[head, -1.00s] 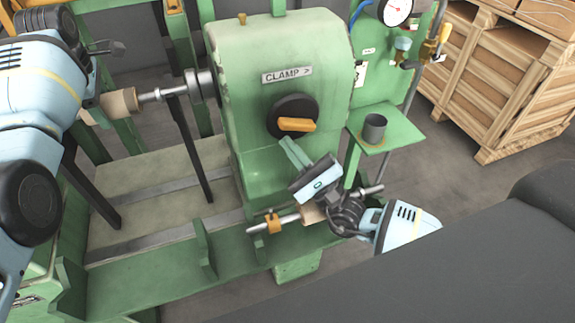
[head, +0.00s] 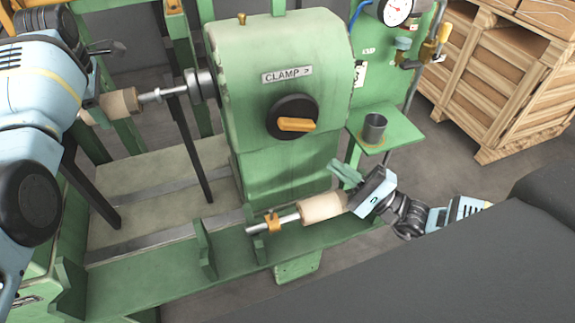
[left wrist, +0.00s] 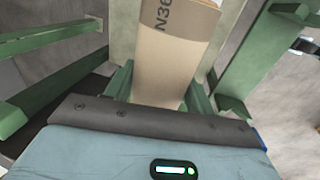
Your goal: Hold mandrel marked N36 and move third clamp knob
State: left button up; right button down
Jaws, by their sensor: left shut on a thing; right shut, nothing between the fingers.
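The pale tan mandrel (head: 122,101) sits on the metal shaft at the left of the green machine housing. The left wrist view shows its marking N36 on the mandrel (left wrist: 172,55). My left gripper (head: 92,106) is shut on it; in the left wrist view the gripper's green fingers (left wrist: 160,92) stand on both sides of it. The clamp knob is a black dial with an orange handle (head: 297,125) under the CLAMP label (head: 287,75). The handle lies nearly level. My right gripper (head: 345,172) is shut and empty, below and right of the knob, not touching it.
A second tan mandrel (head: 323,207) lies on a lower rod with an orange collar (head: 272,222), close below my right gripper. A grey cup (head: 374,127) stands on a green shelf (head: 405,137). A wooden crate (head: 500,85) is at the right.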

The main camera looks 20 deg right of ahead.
jog(key=shift+s+d+f, duration=0.2)
jog(key=shift+s+d, duration=0.1)
jog(key=shift+s, duration=0.05)
